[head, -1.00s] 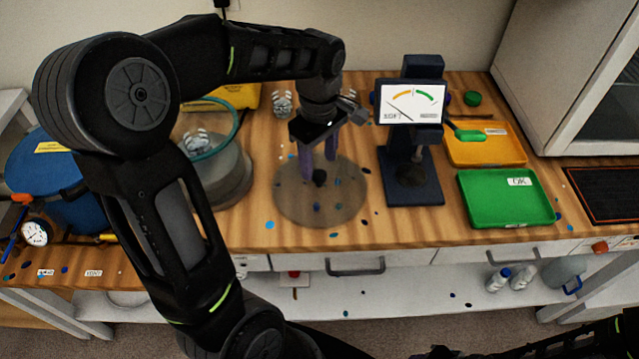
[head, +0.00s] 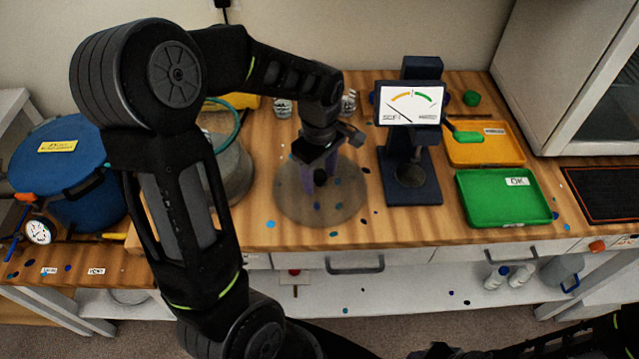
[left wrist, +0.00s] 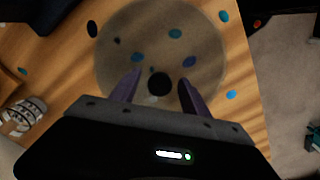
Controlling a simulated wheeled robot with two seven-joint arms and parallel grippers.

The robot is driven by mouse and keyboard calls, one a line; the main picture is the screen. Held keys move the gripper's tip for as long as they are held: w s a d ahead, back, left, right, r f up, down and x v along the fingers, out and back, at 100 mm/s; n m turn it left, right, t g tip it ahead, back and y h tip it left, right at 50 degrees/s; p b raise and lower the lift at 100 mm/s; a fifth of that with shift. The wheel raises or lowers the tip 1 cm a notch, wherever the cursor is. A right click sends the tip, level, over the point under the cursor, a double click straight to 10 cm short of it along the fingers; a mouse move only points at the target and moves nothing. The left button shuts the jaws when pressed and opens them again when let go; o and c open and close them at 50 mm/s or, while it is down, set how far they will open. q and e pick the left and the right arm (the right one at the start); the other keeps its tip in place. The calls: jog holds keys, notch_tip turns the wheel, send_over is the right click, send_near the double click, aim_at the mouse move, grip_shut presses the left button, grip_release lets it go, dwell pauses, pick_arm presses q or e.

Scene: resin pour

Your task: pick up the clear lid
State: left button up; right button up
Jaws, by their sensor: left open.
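The clear lid (head: 345,205) is a see-through, greyish disc with a dark knob (head: 320,177) at its middle. It lies flat on the wooden bench, and blue spots show on or through it. My left gripper (head: 318,182) points down over the lid, its purple fingers on either side of the knob. In the left wrist view the lid (left wrist: 205,40) fills the upper middle. The knob (left wrist: 160,84) shows between the two spread fingertips (left wrist: 157,82), with a gap to each. I cannot tell the exact fingertip height. My right gripper is not seen.
Right of the lid stands a dark gauge stand (head: 410,190) with a dial. Beyond it are an orange tray (head: 500,155) and a green tray (head: 500,215). A grey pot (head: 235,165) and a blue tank (head: 60,165) stand to the left. Bench in front of the lid is mostly clear.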

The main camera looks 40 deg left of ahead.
pick_arm(q)
jog(key=shift+c, duration=0.5)
grip_shut()
dwell(1.0)
